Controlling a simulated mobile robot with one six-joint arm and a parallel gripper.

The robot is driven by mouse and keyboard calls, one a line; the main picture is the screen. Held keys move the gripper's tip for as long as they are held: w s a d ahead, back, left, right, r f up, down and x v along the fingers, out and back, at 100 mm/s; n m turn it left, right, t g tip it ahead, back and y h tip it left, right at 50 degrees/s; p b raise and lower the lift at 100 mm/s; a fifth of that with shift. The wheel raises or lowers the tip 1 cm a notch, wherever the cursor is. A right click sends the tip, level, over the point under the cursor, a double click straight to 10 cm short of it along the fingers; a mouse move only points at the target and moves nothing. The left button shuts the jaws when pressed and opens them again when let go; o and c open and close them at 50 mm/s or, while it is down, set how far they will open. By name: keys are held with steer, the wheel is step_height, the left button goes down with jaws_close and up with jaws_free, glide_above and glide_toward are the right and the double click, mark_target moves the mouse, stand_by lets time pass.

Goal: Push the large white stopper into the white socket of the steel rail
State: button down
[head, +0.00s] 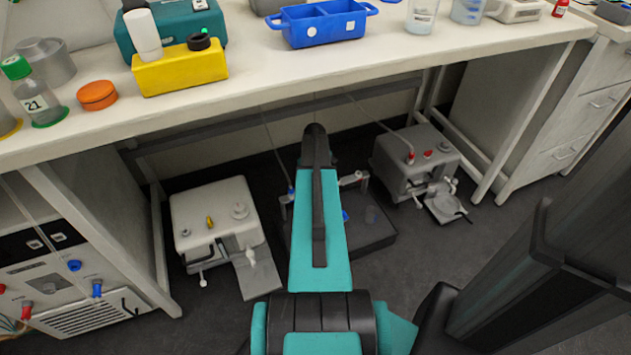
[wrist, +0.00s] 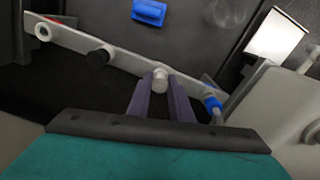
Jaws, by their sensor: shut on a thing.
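The steel rail (wrist: 70,41) runs slantwise across the wrist view. At its left end is a round white socket (wrist: 42,32) with a dark opening. My gripper (wrist: 160,84) is shut on a short white cylinder, the large white stopper (wrist: 160,77), which shows between its fingertips. In the picture the stopper overlaps the rail between a black fitting (wrist: 99,56) and a blue fitting (wrist: 211,102), right of the white socket. I cannot tell whether it touches the rail. In the head view my arm hides the gripper and most of the rail.
Under the bench, a pale unit (head: 215,220) stands left and a grey unit (head: 410,160) right of a dark tray (head: 370,235). A blue piece (wrist: 149,12) lies beyond the rail. The bench front edge (head: 300,100) overhangs this space. Open floor lies in front.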

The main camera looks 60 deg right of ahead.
steer(key=c, duration=1.5)
jaws_free()
steer(key=shift+r, duration=0.1)
step_height(320, 180, up, 14)
steer(key=p, duration=0.3)
steer(key=shift+f, duration=0.2)
